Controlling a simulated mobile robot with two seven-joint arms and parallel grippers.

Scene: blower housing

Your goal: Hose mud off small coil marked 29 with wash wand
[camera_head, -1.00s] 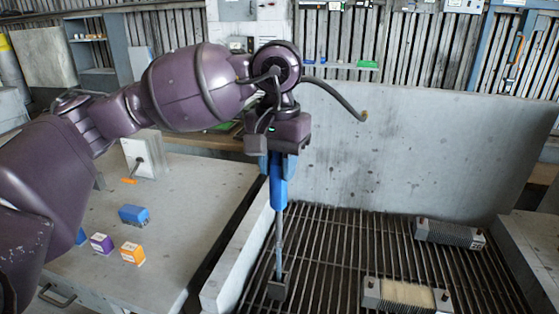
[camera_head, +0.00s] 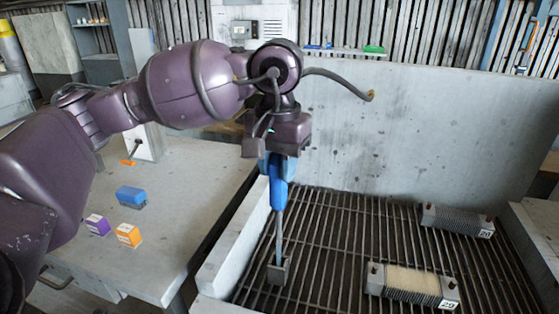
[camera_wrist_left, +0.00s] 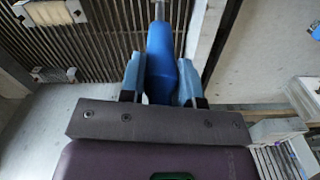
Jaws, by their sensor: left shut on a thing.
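The small coil marked 29 (camera_head: 412,283) lies on the grate at the lower right of the head view, with tan mud over its finned top. It also shows at the top left of the left wrist view (camera_wrist_left: 48,12). My left gripper (camera_head: 278,170) is shut on the blue handle of the wash wand (camera_head: 278,195); the wrist view shows the handle between both fingers (camera_wrist_left: 160,85). The wand points down, its square head (camera_head: 279,270) left of coil 29 and apart from it. I cannot tell if the head touches the grate. No spray shows. My right gripper is out of view.
A second, greyer coil (camera_head: 457,220) lies farther back on the grate (camera_head: 330,230). A tall grey wall (camera_head: 420,130) closes the back of the wash bay. The left bench (camera_head: 185,215) holds a blue block (camera_head: 131,196), a purple box (camera_head: 98,225) and an orange box (camera_head: 129,235).

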